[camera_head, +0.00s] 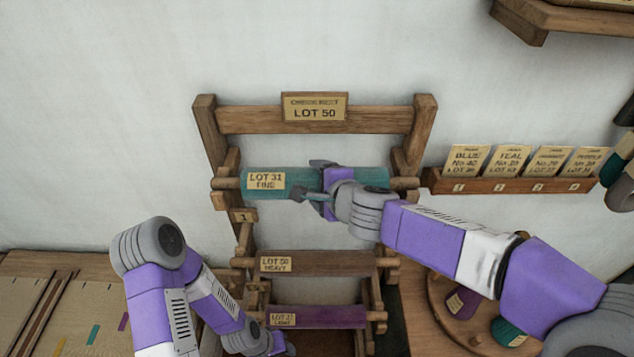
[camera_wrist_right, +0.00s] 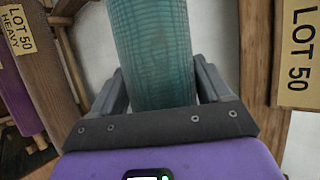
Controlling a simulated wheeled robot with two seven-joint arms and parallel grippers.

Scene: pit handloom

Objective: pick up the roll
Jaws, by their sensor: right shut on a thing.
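The teal roll (camera_head: 300,180), tagged LOT 31 FINE, lies level across the top place of the wooden rack (camera_head: 250,120). My right gripper (camera_head: 322,180) is shut around the middle of this roll. In the right wrist view the teal roll (camera_wrist_right: 152,50) runs between the two grey fingers (camera_wrist_right: 160,88). I cannot tell whether the roll's ends still touch the rack. A brown roll (camera_head: 335,264), tagged LOT 50 HEAVY, and a purple roll (camera_head: 340,317) rest lower down. My left gripper (camera_head: 282,346) is low in front of the rack, partly hidden, its jaws unclear.
A sign (camera_head: 314,107) on the rack's top bar reads LOT 50. A small shelf of cards (camera_head: 515,183) is on the wall at right. A round wooden stand (camera_head: 437,300) with coloured pieces is at lower right. A table (camera_head: 40,265) is at lower left.

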